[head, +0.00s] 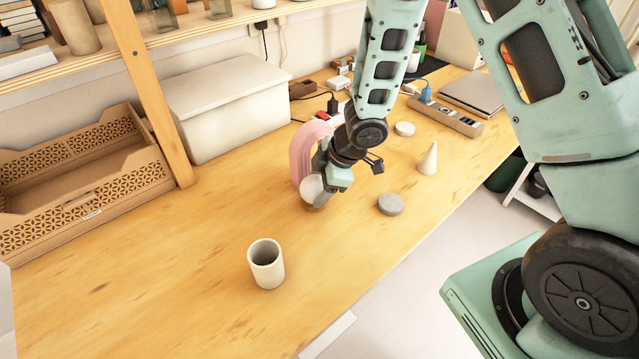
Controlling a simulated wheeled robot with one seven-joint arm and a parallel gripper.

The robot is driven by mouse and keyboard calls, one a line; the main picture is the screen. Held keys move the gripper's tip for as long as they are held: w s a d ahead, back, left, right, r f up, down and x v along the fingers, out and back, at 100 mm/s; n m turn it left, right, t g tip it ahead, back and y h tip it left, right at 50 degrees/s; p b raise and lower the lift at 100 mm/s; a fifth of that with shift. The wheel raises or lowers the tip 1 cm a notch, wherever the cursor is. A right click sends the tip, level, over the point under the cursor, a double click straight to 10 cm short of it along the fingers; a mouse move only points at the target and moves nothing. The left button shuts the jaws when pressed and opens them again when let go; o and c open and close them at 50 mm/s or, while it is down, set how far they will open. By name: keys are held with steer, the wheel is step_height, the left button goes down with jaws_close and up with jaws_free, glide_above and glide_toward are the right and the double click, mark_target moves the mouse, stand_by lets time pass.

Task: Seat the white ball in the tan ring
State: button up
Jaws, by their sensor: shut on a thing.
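The white ball (312,189) is at the middle of the wooden table in the head view. My gripper (324,192) reaches down to it from the upper right and is shut on it; the fingers hide its right side. A small tan-brown edge, which looks like the tan ring (314,207), shows just below the ball. The rest of the ring is hidden by the ball and the fingers. I cannot tell whether the ball touches the ring or is held just above it.
A pink arch (301,152) stands close behind the ball. A grey disc (390,204), a white cone (428,160) and a pale disc (404,129) are to the right. A cream cup (266,265) stands in front. The table's left front is clear.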

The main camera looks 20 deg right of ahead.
steer(key=shift+f+b, duration=0.35)
steer(key=shift+f, duration=0.15)
stand_by(0.3)
steer(key=o, duration=1.1)
steer(key=shift+r, duration=0.1)
steer(key=shift+p+v, duration=4.25)
steer(key=shift+v, duration=4.4)
